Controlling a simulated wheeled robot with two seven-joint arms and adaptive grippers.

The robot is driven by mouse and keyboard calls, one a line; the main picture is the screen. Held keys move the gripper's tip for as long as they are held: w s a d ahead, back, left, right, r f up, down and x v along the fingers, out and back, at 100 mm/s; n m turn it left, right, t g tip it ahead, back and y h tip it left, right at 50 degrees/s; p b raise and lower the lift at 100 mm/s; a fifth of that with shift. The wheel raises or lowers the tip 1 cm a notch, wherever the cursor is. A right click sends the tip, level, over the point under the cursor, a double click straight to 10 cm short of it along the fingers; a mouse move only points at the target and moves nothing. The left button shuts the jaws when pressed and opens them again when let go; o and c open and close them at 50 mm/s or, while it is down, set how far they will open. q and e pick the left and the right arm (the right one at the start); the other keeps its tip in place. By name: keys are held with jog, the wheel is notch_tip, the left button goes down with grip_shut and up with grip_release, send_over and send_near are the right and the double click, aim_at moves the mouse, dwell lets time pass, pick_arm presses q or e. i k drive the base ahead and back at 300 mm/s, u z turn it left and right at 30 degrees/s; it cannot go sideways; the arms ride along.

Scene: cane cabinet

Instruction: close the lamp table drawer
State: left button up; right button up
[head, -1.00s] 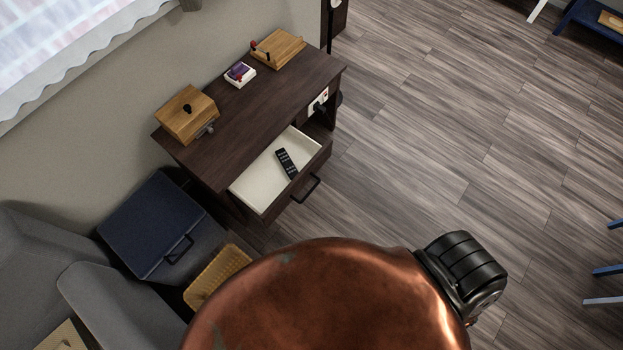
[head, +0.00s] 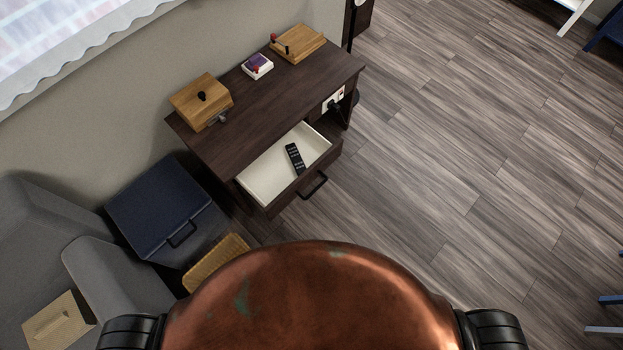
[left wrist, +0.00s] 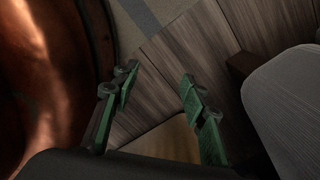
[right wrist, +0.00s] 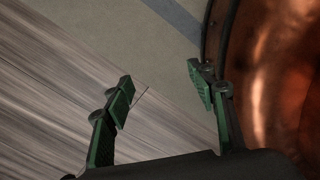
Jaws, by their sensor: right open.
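The lamp table (head: 262,105) is dark brown and stands against the wall. Its drawer (head: 268,187) is pulled out at the front, with a pale inside and a dark handle (head: 314,186). A black remote (head: 294,158) lies in the drawer. My left gripper (left wrist: 158,95) is open and empty above the floor in the left wrist view. My right gripper (right wrist: 161,92) is open and empty above the floor in the right wrist view. Neither gripper shows in the head view, and both are apart from the drawer.
A dark blue case (head: 158,208), a woven yellowish item (head: 216,262) and a grey sofa (head: 48,225) are left of the table.

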aim_at(271, 180)
jog(key=u, duration=1.15)
jog(key=k, duration=0.6)
jog(key=z, duration=0.85)
